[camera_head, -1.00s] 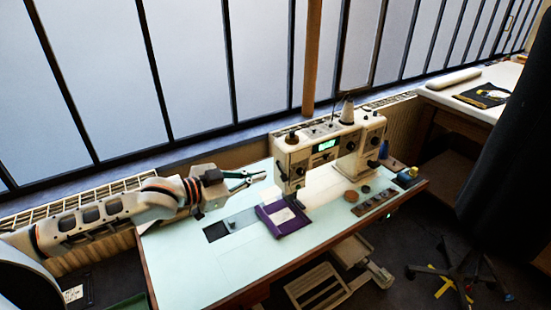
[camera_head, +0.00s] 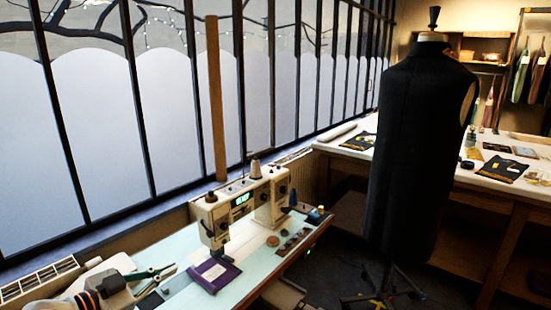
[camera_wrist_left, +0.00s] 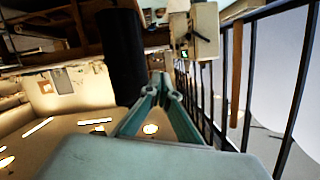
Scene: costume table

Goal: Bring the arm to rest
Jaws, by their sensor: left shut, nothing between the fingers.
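My left gripper (camera_head: 174,269) is at the lower left of the head view, over the pale sewing table (camera_head: 185,248). Its green fingers come together at the tips, shut and empty. The tips are just left of a purple cloth piece (camera_head: 226,272) and apart from the sewing machine (camera_head: 268,208). In the left wrist view, the two fingers (camera_wrist_left: 160,78) meet in a point with nothing between them. Most of my left arm is cut off by the frame's lower edge. My right gripper is not in view.
A black dress form (camera_head: 418,150) stands right of the sewing table. Behind it is a long worktable (camera_head: 500,190) with dark cloths. A window wall and a radiator (camera_head: 40,280) run along the left. Small items (camera_head: 288,240) lie right of the machine.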

